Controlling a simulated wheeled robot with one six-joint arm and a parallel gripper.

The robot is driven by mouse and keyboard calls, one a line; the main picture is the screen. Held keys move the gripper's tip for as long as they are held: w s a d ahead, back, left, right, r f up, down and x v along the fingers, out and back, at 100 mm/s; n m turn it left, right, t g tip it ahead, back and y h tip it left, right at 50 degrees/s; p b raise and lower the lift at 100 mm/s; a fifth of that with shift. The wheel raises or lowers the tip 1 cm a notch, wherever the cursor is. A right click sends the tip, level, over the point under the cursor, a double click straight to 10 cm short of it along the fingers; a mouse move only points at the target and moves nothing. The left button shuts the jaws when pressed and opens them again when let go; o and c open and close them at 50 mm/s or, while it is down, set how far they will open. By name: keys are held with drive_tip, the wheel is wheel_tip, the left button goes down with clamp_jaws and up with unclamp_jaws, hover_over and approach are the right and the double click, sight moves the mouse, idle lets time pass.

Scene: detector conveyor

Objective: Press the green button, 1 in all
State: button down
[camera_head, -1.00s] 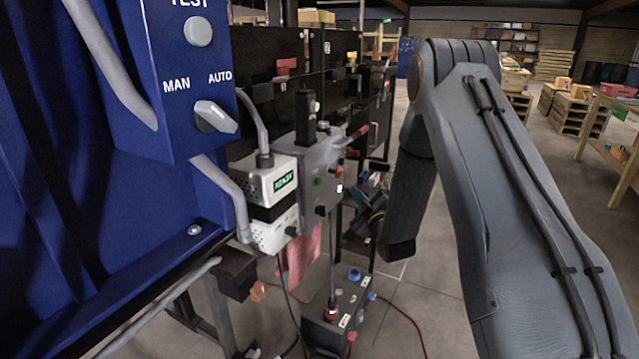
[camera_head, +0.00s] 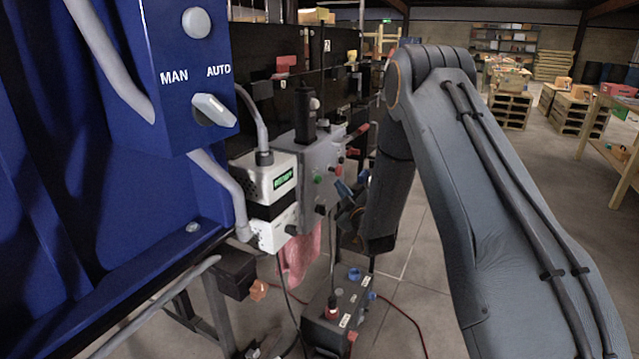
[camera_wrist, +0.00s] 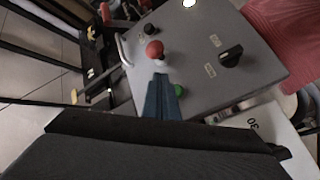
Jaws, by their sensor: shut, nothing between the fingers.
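The green button (camera_head: 318,180) is on the front of a grey control panel (camera_head: 310,157), right of a white box. In the wrist view the green button (camera_wrist: 179,90) shows just right of my fingertips, partly hidden by them. My gripper (camera_wrist: 161,80) is shut and empty, its blue fingers pointing at the panel (camera_wrist: 195,30). In the head view my gripper (camera_head: 343,188) is close to the panel, right of the green button. I cannot tell whether the fingertips touch the panel.
A red button (camera_wrist: 154,50) is just beyond my fingertips, with a black knob (camera_wrist: 231,56) to its right. The white box (camera_head: 270,185) with a green display stands left of the panel. A blue cabinet (camera_head: 100,210) fills the left. A grey box (camera_head: 345,300) with buttons is below.

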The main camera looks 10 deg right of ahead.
drive_tip(key=shift+w+a+b, duration=0.25)
drive_tip(key=shift+w+a, duration=0.3)
drive_tip(key=shift+a, duration=0.2)
drive_tip(key=shift+w+a+b, duration=0.25)
drive_tip(key=shift+w+a, duration=0.25)
drive_tip(key=shift+a, duration=0.2)
idle(1.1)
drive_tip(key=shift+w+a, duration=0.2)
drive_tip(key=shift+a, duration=0.1)
drive_tip(key=shift+w+a+b, duration=0.3)
drive_tip(key=shift+a+b, duration=0.05)
drive_tip(key=shift+a, duration=0.1)
idle(1.0)
drive_tip(key=shift+s+d, duration=0.55)
drive_tip(key=shift+d, duration=0.2)
drive_tip(key=shift+d, duration=0.1)
drive_tip(key=s+d, duration=0.1)
drive_tip(key=d, duration=0.1)
drive_tip(key=s+d+p, duration=0.1)
drive_tip(key=s+d, duration=0.1)
drive_tip(key=shift+p, duration=0.3)
